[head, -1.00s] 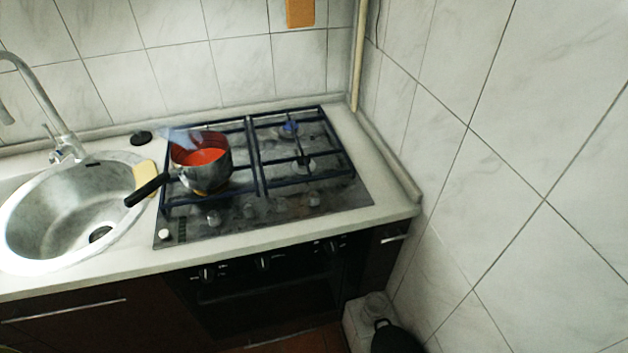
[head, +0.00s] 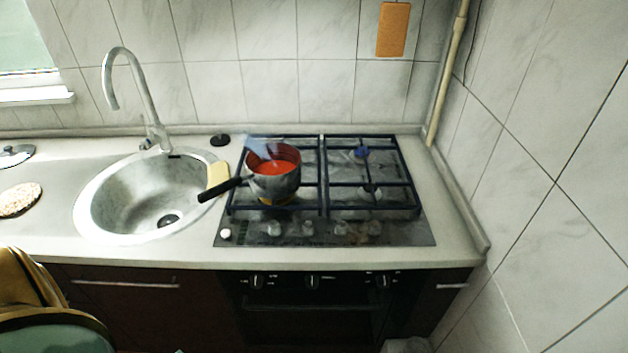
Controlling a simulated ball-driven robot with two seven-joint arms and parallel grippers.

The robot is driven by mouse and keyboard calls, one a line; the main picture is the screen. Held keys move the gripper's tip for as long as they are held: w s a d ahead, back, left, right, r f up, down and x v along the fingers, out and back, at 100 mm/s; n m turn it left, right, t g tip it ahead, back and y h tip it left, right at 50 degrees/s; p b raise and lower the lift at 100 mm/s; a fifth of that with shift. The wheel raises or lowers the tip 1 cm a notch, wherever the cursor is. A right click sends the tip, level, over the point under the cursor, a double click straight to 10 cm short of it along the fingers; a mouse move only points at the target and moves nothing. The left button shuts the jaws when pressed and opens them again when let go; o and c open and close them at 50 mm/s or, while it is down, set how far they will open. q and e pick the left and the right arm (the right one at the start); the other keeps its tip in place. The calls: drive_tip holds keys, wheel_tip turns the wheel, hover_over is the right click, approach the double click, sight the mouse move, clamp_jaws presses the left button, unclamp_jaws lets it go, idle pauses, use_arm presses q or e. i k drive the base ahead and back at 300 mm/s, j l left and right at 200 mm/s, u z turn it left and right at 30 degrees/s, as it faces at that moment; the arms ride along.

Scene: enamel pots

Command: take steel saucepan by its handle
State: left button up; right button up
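The steel saucepan (head: 273,186) stands upright on the left side of the gas stove, in the head view. Its inside is red or holds something red; I cannot tell which. Its black handle (head: 222,189) points left and slightly toward me, reaching over the counter between the stove and the sink. A pale bluish blur shows at the pan's back left rim. Neither of my grippers is in view.
The stove (head: 424,228) has dark grates and front knobs. A sink (head: 90,222) with a tall faucet (head: 148,95) lies left of the pan. A chair (head: 22,285) stands at the lower left. Tiled wall bounds the right.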

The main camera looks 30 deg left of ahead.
sight(267, 182)
drive_tip(key=u, duration=1.3)
